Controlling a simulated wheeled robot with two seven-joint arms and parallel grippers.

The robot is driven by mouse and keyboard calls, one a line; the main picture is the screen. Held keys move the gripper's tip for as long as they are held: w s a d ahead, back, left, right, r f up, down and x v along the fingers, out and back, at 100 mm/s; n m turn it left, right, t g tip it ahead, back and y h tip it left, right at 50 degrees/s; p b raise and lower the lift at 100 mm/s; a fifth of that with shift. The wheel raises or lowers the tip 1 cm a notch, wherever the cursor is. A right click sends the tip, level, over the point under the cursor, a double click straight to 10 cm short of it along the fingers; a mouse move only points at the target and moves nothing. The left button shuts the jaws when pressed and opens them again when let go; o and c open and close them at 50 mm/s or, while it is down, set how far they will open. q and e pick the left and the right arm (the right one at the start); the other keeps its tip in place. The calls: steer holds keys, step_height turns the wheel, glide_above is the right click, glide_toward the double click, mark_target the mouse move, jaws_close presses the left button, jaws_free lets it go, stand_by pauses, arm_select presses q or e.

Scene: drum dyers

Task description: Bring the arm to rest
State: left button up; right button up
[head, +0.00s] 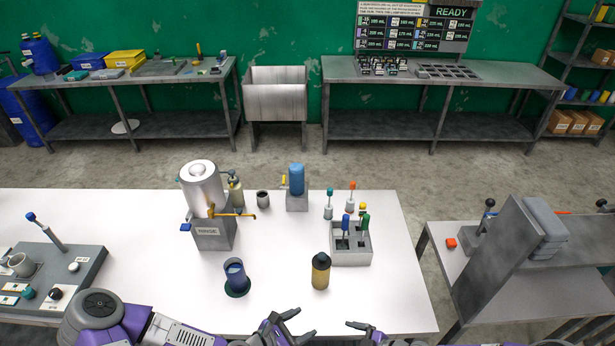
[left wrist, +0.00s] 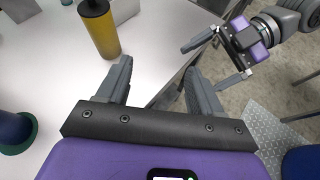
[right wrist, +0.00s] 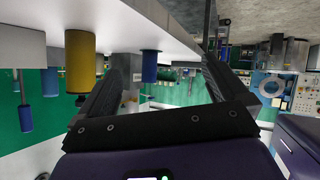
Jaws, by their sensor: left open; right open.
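My left gripper (head: 290,322) is open and empty at the front edge of the white table, right of centre in the head view. Its spread fingers (left wrist: 160,85) fill the middle of the left wrist view with nothing between them. My right gripper (head: 362,327) shows only partly at the bottom of the head view. Its fingers stand apart and empty in the right wrist view (right wrist: 160,85), and it also appears at the upper right of the left wrist view (left wrist: 215,55). A yellow bottle with a black top (head: 320,272) stands on the table beyond the grippers, apart from both.
On the white table (head: 130,215) stand a metal rinse tank (head: 212,215), a blue cup on a green base (head: 236,277), a grey holder with coloured tools (head: 350,246) and a blue cylinder on a block (head: 296,183). A grey control panel (head: 50,275) lies at left. A grey rack (head: 520,250) stands at right.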

arm_select(q)
steer(key=s+a+f+m+g+y+b, duration=0.2)
steer(key=s+f+m+b, duration=0.1)
steer(key=f+m+b, duration=0.2)
steer(key=s+a+f+m+g+y+b, duration=0.2)
steer(key=f+m+b, duration=0.4)
steer(key=f, duration=0.8)
steer(key=s+a+f+m+g+y+b, duration=0.1)
steer(key=s+a+f+m+g+b, duration=0.2)
steer(key=f+m+b, duration=0.3)
step_height(320, 180, down, 4)
steer(key=s+m, duration=0.1)
steer(key=m, duration=0.3)
steer(key=shift+s+a+r+m+y, duration=0.15)
steer(key=shift+a+r+m+y, duration=0.15)
steer(key=shift+y, duration=0.1)
arm_select(e)
steer(key=s+a+f+m+g+h, duration=0.1)
steer(key=s+f+m+g+h, duration=0.1)
steer(key=f+m, duration=0.7)
steer(key=s+a+f+m+g+h, duration=0.1)
steer(key=s+f+m+g+h, duration=0.2)
steer(key=s+f+m, duration=0.3)
step_height(320, 180, down, 3)
steer(key=m+h, duration=0.1)
steer(key=m, duration=0.2)
steer(key=shift+a, duration=0.3)
